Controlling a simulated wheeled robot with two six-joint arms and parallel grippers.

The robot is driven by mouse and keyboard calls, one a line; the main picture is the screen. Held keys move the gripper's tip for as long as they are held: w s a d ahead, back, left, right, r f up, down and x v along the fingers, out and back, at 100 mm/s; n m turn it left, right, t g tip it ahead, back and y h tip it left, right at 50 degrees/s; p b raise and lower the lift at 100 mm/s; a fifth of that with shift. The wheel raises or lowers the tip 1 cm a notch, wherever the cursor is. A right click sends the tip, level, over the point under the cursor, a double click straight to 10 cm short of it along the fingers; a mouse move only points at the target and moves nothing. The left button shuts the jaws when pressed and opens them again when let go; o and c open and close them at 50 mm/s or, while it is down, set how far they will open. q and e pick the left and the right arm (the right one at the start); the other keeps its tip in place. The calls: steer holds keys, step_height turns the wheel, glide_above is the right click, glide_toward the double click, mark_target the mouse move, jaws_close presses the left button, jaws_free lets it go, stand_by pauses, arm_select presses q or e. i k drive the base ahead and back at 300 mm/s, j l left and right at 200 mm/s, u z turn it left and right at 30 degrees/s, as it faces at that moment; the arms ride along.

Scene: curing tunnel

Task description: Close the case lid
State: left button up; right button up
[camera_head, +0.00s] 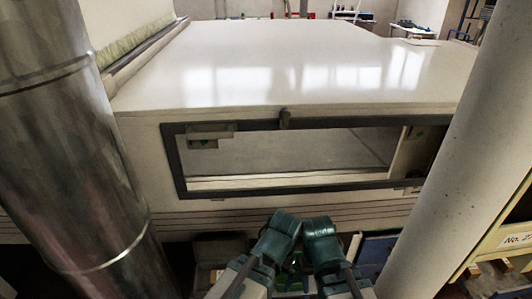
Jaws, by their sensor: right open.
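No case lid shows clearly. Low behind my arms, a dark grey panel (220,247) stands at the left and a dark blue panel (379,249) at the right. I cannot tell whether either belongs to the case. My two teal and grey arms come up from the bottom centre, their teal joints close together and hiding much of what lies behind. My right gripper (297,264) is low between them, small and mostly hidden; it is open, and I see nothing held. My left gripper cannot be made out apart from the arm parts.
A large white tunnel housing (270,65) with a black-framed opening (300,187) stands ahead. A shiny metal pipe (75,140) at the left and a pale column (450,150) at the right narrow the space. A yellow-edged shelf (500,243) stands at the right edge.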

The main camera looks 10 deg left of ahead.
mark_target(217, 248)
steer(key=u, duration=0.85)
